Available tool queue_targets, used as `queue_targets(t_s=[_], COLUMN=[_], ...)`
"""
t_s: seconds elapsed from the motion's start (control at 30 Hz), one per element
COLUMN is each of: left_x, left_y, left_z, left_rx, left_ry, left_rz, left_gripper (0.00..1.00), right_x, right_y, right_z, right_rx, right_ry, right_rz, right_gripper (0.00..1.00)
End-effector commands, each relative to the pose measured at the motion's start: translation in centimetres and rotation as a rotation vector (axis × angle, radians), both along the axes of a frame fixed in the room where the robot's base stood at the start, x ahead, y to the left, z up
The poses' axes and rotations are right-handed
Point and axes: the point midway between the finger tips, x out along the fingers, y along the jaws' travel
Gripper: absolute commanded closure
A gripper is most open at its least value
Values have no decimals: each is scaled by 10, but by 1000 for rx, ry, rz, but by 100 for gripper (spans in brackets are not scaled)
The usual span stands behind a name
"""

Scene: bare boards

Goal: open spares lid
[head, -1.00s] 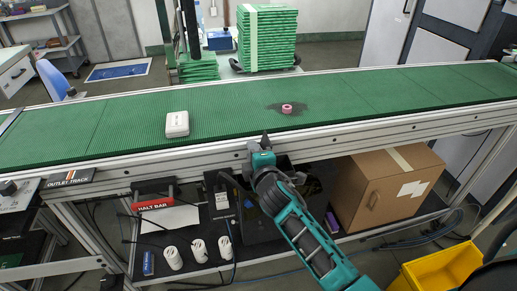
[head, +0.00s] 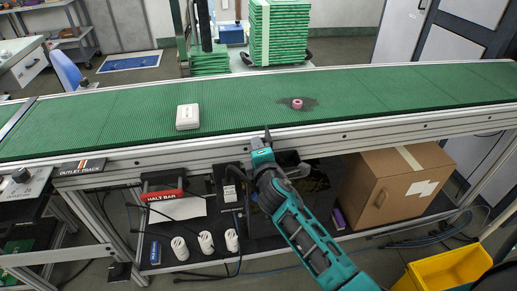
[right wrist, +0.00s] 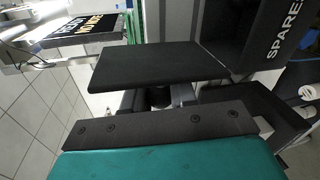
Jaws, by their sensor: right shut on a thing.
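The black spares box (head: 262,222) stands on the lower shelf under the conveyor, largely hidden behind my right arm. In the right wrist view its dark wall with white "SPARES" lettering (right wrist: 283,38) is at the upper right. A flat dark panel (right wrist: 145,65), which looks like the lid, sticks out from the box there, in front of my gripper. My right gripper (head: 265,141) is just before the conveyor's front rail, above the box. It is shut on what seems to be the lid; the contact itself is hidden. My left gripper is not in view.
The conveyor (head: 400,95) runs above the shelf, its rail close to my gripper. A white case (head: 187,116) and a pink ring (head: 297,103) lie on it.

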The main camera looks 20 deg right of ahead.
Motion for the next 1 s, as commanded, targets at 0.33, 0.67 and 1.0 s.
queue_targets(t_s=[0.33, 0.67, 1.0], left_x=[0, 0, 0], left_y=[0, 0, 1], left_z=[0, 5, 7], left_rx=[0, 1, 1], left_ry=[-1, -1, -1], left_rz=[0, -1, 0], left_gripper=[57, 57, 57], right_x=[1, -32, -98], right_y=[0, 8, 23], right_z=[2, 8, 21], right_rx=[0, 2, 2], right_ry=[-4, -1, -2], right_rz=[0, 2, 0], right_gripper=[63, 63, 63])
